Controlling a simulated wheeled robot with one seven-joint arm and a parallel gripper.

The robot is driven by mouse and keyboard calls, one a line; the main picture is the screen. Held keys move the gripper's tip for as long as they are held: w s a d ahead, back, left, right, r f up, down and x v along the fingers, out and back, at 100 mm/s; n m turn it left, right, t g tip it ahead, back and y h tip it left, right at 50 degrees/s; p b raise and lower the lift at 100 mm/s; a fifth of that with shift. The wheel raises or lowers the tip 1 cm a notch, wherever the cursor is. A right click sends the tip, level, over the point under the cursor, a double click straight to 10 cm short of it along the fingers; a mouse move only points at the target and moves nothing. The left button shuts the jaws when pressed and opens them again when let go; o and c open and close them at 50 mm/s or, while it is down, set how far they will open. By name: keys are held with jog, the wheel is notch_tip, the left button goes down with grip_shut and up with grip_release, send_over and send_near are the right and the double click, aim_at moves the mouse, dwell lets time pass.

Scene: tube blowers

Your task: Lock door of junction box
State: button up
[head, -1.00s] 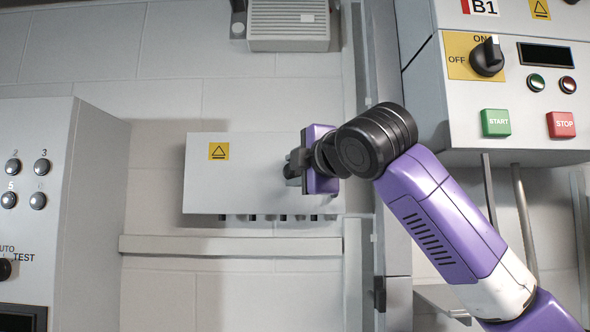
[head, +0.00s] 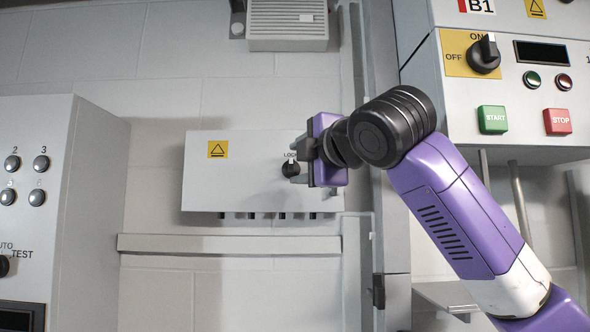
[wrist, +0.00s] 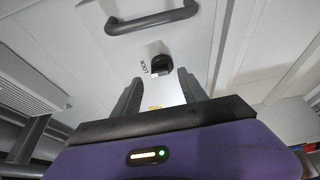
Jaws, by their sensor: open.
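The junction box (head: 235,180) is a light grey box on the wall with a yellow warning label, and its door looks closed. A black knob (head: 290,169) sits at the right of its front, below a partly covered "LOCK" label. My gripper (head: 299,160) is open beside the knob, just to its right in the head view. The wrist view shows the knob (wrist: 162,65) just beyond and between the open fingertips (wrist: 158,82), apart from them. The box's right end is partly hidden behind my gripper.
A dark bar handle (wrist: 150,18) lies beyond the knob in the wrist view. A control panel (head: 525,95) with a rotary switch and buttons stands at the right, a button cabinet (head: 45,235) at the left. A grey rail (head: 230,244) runs below the box.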

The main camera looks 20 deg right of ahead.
jog(key=s+b, duration=0.1)
jog(key=s, duration=0.4)
jog(key=shift+d, duration=0.2)
dwell(0.3)
